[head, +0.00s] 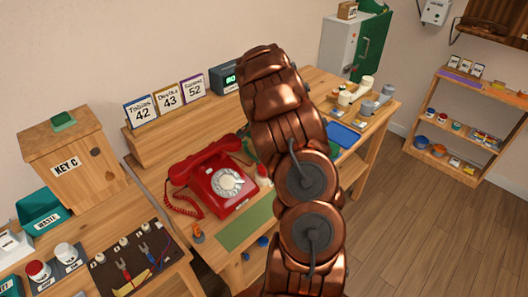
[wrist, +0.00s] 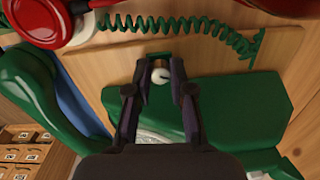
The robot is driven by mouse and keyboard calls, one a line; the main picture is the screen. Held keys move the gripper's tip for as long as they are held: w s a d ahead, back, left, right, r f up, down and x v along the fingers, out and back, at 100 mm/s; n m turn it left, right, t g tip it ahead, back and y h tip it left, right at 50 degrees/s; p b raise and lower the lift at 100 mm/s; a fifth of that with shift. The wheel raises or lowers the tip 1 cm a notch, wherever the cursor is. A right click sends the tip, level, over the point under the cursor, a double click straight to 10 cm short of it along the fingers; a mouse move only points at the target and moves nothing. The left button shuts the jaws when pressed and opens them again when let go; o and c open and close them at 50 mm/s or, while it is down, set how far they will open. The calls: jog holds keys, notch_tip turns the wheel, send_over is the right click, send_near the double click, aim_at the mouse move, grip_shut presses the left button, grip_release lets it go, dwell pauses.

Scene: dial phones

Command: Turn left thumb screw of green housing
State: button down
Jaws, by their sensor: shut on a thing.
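The green housing (wrist: 240,108) fills the middle and right of the wrist view, with a rounded green handset (wrist: 52,100) at the left. A small pale thumb screw (wrist: 161,75) sits at the housing's edge. My gripper (wrist: 161,66) has its dark fingers on either side of this screw and is shut on it. I cannot tell from this view whether it is the left screw. A part of the white dial (wrist: 158,139) shows below, mostly hidden by my gripper. In the head view my copper arm hides the gripper and almost all of the green phone.
A red dial phone (head: 222,180) stands left of my arm, beside a green mat (head: 247,224). In the wrist view, a coiled green cord (wrist: 185,24) runs beyond the screw, near red phone parts (wrist: 35,20). Number cards (head: 167,96) stand behind. Open floor (head: 420,215) lies right.

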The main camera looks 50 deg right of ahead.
jog(key=shift+n+b, duration=0.75)
jog(key=shift+n, duration=0.25)
jog(key=c, duration=1.3)
grip_release()
jog(key=shift+r, duration=0.15)
notch_tip(320, 180, up, 12)
jog(key=shift+f, duration=0.1)
